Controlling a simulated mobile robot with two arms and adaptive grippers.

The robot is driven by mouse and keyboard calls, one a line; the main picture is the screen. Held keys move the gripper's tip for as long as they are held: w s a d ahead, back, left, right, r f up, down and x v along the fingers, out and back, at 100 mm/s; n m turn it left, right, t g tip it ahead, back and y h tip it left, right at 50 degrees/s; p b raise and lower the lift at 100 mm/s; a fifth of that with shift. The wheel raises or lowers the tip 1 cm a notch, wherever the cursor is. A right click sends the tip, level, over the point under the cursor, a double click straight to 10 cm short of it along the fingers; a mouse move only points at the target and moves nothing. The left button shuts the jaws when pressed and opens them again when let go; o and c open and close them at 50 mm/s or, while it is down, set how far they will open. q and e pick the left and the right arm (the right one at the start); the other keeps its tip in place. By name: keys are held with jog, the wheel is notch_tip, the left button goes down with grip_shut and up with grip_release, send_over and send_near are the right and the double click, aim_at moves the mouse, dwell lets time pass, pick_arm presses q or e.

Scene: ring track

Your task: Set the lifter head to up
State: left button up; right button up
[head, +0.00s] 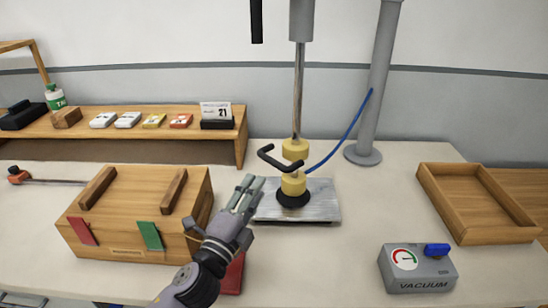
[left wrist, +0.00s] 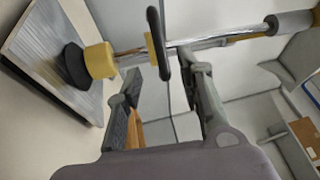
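The lifter head (head: 293,184) is a yellow collar over a black suction cup, low on the metal rod (head: 299,95), with the cup down on a grey metal plate (head: 325,205). A bent black handle (head: 268,151) sticks out to the left between the lower collar and a second yellow collar (head: 295,149). My left gripper (head: 249,184) is left of the lifter head, pointing up toward the handle. In the left wrist view its fingers (left wrist: 170,76) stand apart, with the handle (left wrist: 157,45) just beyond the gap. It holds nothing. My right gripper is out of view.
A wooden box (head: 140,190) with red and green tabs stands left of my arm. A grey vacuum unit (head: 417,270) with a blue switch sits front right, before an empty wooden tray (head: 480,225). A grey post (head: 378,90) with a blue hose stands behind.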

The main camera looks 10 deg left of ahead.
aim_at(273, 159)
pick_arm(q)
jog(key=p+x, duration=0.1)
jog(key=x, duration=0.6)
jog(key=shift+w+r, duration=0.1)
jog(key=shift+w, duration=0.1)
jog(key=shift+x, duration=1.2)
jog(key=shift+w+d, duration=0.1)
jog(key=shift+w, duration=0.2)
jog(key=shift+w+d, duration=0.1)
jog(key=shift+w, duration=0.05)
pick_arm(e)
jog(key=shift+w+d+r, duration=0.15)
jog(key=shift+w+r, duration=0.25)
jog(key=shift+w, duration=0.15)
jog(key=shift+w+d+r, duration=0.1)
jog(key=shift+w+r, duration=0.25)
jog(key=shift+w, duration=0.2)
pick_arm(q)
jog(key=shift+c, duration=0.5)
jog(key=c, duration=0.7)
grip_shut()
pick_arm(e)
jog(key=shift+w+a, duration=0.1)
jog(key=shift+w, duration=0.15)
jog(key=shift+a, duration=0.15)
